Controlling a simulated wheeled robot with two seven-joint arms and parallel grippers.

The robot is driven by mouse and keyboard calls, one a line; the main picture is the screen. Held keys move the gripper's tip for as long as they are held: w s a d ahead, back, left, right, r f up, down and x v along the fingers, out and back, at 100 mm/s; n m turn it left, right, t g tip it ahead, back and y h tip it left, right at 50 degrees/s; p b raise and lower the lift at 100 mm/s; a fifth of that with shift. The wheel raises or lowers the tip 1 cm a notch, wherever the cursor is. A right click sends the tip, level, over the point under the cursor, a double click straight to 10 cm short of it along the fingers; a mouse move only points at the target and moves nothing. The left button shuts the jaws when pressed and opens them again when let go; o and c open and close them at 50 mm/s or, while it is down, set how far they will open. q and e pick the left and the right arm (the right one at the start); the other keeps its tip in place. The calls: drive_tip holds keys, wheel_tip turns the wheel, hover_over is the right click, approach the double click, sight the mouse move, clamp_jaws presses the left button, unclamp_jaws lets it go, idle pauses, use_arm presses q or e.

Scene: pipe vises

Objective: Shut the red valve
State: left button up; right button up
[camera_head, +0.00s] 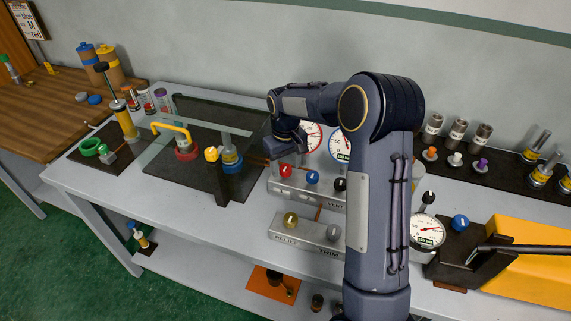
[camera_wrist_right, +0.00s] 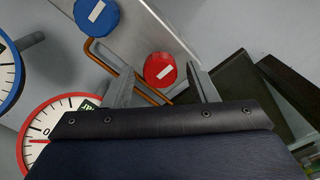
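The red valve (camera_head: 285,171) is a round red knob on a grey panel, leftmost in its row. In the right wrist view the red valve (camera_wrist_right: 160,69) shows a white bar on its face, tilted. My right gripper (camera_head: 287,147) is just above and behind it in the head view. In the wrist view the two fingers of my right gripper (camera_wrist_right: 161,74) are spread apart, with the knob showing between their tips. Nothing is held; I cannot tell whether a finger touches the knob. My left gripper is not in view.
A blue knob (camera_head: 312,178) and a black knob (camera_head: 340,184) sit right of the red one. A red-rimmed gauge (camera_wrist_right: 52,126) and a blue-rimmed gauge (camera_head: 340,146) stand behind. A yellow pipe (camera_head: 171,129) stands left.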

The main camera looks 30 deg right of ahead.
sight(286, 167)
wheel_tip(286, 167, up, 7)
drive_tip(key=shift+r+b, duration=0.2)
drive_tip(key=shift+b, duration=0.1)
drive_tip(key=shift+r, duration=0.2)
idle(0.6)
